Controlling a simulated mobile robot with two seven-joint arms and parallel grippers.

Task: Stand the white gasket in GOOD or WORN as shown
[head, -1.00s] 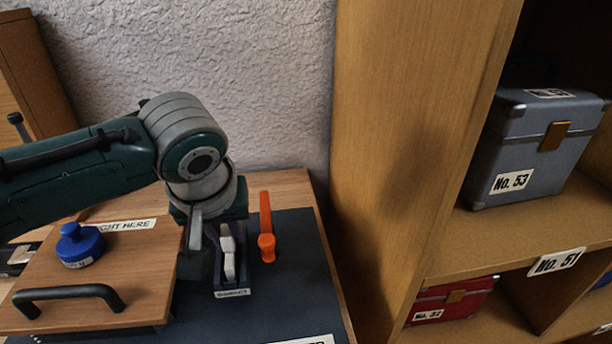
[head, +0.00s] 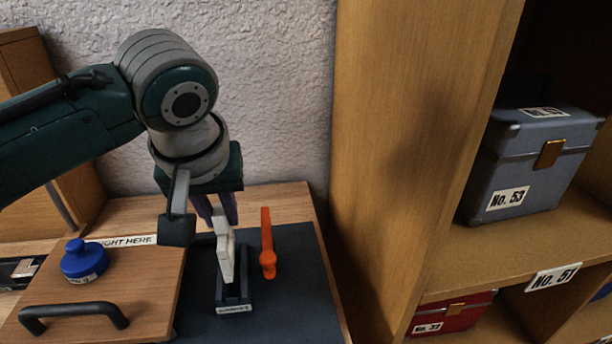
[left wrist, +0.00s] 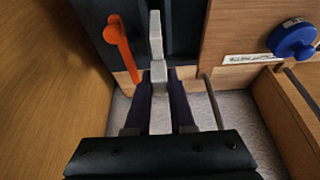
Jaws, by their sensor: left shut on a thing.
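The white gasket (head: 224,248) is held upright by my left gripper (head: 220,212), above a small dark labelled holder (head: 234,296) on the dark mat. In the left wrist view the gasket (left wrist: 157,45) stands out beyond the fingertips (left wrist: 158,76), which are shut on its near end. In the head view its lower end overlaps the holder, and I cannot tell whether they touch. No GOOD or WORN label is readable. My right gripper is not in view.
An orange tool (head: 267,245) lies just right of the holder. A wooden board (head: 110,290) with a black handle (head: 72,316) and a blue knobbed weight (head: 84,262) is at left. A wooden shelf post (head: 400,150) stands right of the table.

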